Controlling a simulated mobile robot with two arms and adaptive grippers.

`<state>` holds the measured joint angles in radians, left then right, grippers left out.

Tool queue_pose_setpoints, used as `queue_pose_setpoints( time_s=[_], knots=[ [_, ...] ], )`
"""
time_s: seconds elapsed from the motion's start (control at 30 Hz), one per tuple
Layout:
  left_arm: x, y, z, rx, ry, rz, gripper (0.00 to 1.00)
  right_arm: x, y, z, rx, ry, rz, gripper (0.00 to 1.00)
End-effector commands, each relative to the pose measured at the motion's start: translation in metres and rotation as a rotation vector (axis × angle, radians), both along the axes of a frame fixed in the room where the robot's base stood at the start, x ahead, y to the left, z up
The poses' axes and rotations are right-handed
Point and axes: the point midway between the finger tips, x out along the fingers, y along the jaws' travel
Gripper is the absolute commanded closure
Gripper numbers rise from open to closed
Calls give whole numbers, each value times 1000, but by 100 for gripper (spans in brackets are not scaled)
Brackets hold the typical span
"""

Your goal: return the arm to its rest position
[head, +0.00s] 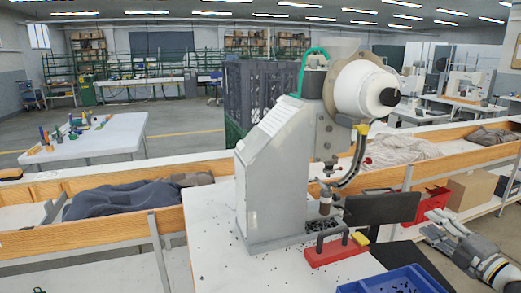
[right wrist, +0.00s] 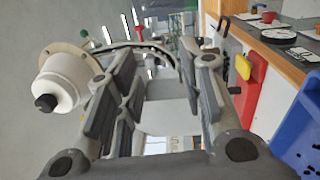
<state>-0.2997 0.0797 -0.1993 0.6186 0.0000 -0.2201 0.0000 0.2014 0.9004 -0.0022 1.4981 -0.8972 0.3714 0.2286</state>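The grey and white eyelet press (head: 285,165) stands upright on the white worktable (head: 215,270) in the head view. Its white rounded drum (head: 362,88) also shows at the left of the right wrist view (right wrist: 75,85). My right gripper (head: 432,236) is at the right edge of the head view, to the right of the press and apart from it. In the right wrist view its fingers are spread with nothing between them (right wrist: 160,95). My left gripper does not show in either view.
A red base (head: 335,250) lies before the press, with a blue bin (head: 395,282) nearer me. A long wooden trough (head: 100,238) with dark cloth (head: 125,198) runs behind. A pale cloth (head: 400,152) lies at right. Small dark bits litter the worktable.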

Motion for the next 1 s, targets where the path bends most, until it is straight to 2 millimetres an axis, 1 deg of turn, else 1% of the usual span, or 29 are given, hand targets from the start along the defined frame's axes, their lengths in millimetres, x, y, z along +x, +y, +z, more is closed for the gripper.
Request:
queue_pose_setpoints(
  time_s=[0.03, 0.1, 0.2, 0.27, 0.3, 0.37, 0.4, 0.47, 0.53, 0.6, 0.67, 0.7, 0.77, 0.8, 0.87, 0.9, 0.97, 1.0],
  knots=[
    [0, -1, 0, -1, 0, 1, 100, 2, -8, 8, 55, -18, -34, 64],
    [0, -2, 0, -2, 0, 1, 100, 4, -23, 17, 144, -38, -91, 64],
    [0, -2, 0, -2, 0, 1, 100, 7, -47, 24, 283, -51, -183, 64],
    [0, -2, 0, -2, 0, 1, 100, 7, -63, 24, 372, -45, -243, 64],
    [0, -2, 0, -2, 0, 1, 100, 8, -73, 22, 430, -38, -283, 64],
    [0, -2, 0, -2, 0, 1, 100, 7, -87, 16, 514, -17, -339, 64],
    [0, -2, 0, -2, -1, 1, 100, 7, -96, 11, 568, 1, -377, 64],
    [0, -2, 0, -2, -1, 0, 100, 6, -107, 1, 647, 35, -430, 64],
    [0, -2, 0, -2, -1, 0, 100, 5, -117, -13, 736, 84, -486, 64],
    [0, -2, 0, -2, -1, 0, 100, 0, -118, -73, 769, 160, -535, 64],
    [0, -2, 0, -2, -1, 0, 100, -7, -118, -115, 794, 214, -569, 64],
    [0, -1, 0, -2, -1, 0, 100, -12, -117, -143, 810, 250, -592, 64],
    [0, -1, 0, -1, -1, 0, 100, -23, -114, -185, 833, 307, -627, 64],
    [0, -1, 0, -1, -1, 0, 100, -31, -111, -213, 847, 345, -651, 64],
    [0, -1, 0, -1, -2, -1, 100, -46, -104, -256, 868, 405, -687, 64],
    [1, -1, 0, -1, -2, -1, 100, -56, -99, -283, 880, 445, -710, 64],
    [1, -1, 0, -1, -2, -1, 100, -75, -90, -324, 899, 505, -745, 64],
    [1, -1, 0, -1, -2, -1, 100, -89, -83, -351, 909, 545, -769, 64]
  ],
)
